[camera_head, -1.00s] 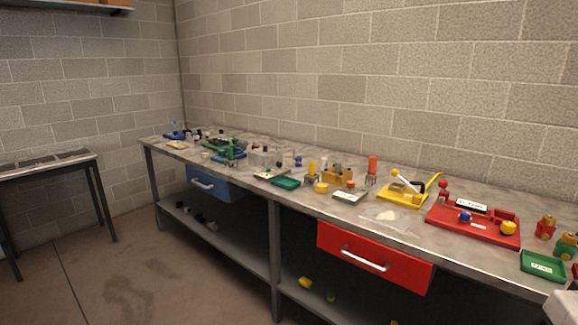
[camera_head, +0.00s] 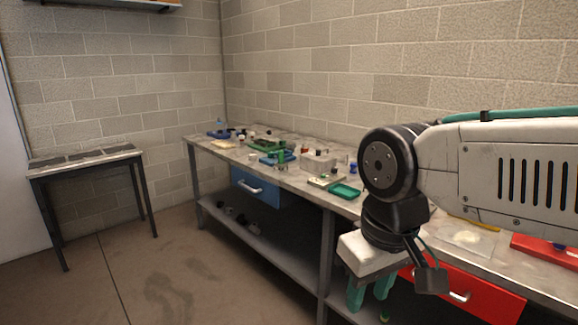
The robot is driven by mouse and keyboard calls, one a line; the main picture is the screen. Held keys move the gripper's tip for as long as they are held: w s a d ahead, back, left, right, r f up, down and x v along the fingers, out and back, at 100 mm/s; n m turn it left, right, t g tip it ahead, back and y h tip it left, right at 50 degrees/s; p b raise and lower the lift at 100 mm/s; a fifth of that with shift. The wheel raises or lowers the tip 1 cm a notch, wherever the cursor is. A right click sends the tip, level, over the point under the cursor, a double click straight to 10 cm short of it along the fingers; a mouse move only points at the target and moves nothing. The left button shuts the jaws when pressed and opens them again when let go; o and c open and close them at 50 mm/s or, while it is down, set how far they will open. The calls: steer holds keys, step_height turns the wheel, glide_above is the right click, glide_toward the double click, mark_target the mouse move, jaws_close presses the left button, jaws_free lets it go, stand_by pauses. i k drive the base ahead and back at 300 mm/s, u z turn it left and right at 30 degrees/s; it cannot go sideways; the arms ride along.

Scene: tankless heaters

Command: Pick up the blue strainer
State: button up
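Several blue items lie on the long workbench, all too small to identify surely as the strainer. One blue item (camera_head: 218,133) is at the far left end of the bench, with a thin upright part. A flat blue item (camera_head: 273,160) lies beside green pieces mid-bench, and a small blue item (camera_head: 353,167) stands near my arm. My gripper (camera_head: 370,298) points down in front of the bench, low by the red drawer. Its teal fingers are apart with a gap between them, and nothing shows in them. My arm hides much of the right bench.
The workbench (camera_head: 300,188) runs along the block wall, cluttered with small items, including a teal tray (camera_head: 344,191). Below are a blue drawer (camera_head: 256,188), a red drawer (camera_head: 480,298) and a lower shelf (camera_head: 265,248). A small table (camera_head: 85,158) stands left. The floor between is clear.

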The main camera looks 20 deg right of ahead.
mark_target(353, 165)
steer(key=u, duration=0.3)
steer(key=i, duration=2.35)
steer(key=z, duration=1.6)
steer(key=i, duration=0.8)
steer(key=z, duration=0.75)
